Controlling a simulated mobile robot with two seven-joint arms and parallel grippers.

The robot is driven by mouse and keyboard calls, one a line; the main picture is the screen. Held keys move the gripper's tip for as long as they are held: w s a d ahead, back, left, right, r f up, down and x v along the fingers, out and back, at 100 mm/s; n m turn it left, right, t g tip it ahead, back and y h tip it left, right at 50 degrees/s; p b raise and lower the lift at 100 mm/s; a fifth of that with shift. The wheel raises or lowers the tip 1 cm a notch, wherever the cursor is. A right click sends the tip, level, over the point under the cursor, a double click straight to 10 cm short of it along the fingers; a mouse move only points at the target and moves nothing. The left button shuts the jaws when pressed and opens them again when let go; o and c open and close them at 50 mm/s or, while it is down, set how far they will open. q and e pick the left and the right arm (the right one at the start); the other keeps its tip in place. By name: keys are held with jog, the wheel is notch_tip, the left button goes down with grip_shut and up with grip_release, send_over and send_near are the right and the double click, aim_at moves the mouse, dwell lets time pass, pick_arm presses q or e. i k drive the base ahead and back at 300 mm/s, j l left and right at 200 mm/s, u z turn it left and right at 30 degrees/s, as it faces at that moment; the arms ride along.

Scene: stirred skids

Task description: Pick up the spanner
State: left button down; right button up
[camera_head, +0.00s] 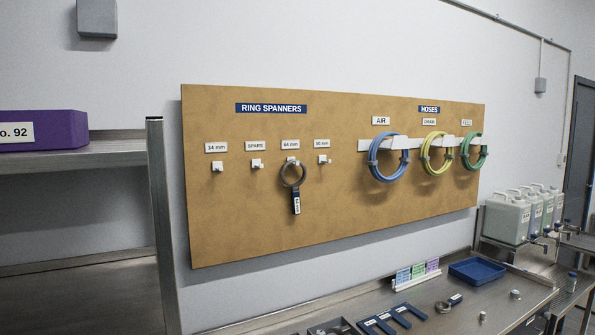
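A grey ring spanner with a dark blue, labelled handle (296,200) hangs on the pegboard, its ring over the hook under the "64 mm" label. A second ring-shaped tool with a short blue labelled handle, which looks like another spanner (455,299), lies on the metal bench at the lower right. Its label is too small to read. Neither of my grippers shows in this view.
The brown board (230,230) has other, empty spanner hooks and coiled hoses (371,168) at right. A metal shelf (110,155) with a purple box (62,130) stands left.

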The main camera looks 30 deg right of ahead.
aim_at(456, 299)
jog(key=l+z, duration=0.1)
jog(key=z, duration=0.5)
jog(key=i+l+z, duration=0.2)
jog(key=l+z, duration=0.3)
jog(key=i+l+z, duration=0.3)
jog(key=z, duration=0.2)
jog(key=i+l+z, duration=0.1)
jog(key=i+l, duration=0.6)
jog(key=k+u, duration=0.1)
jog(key=u, duration=0.9)
jog(key=k+j+u, duration=0.1)
jog(key=u, duration=0.4)
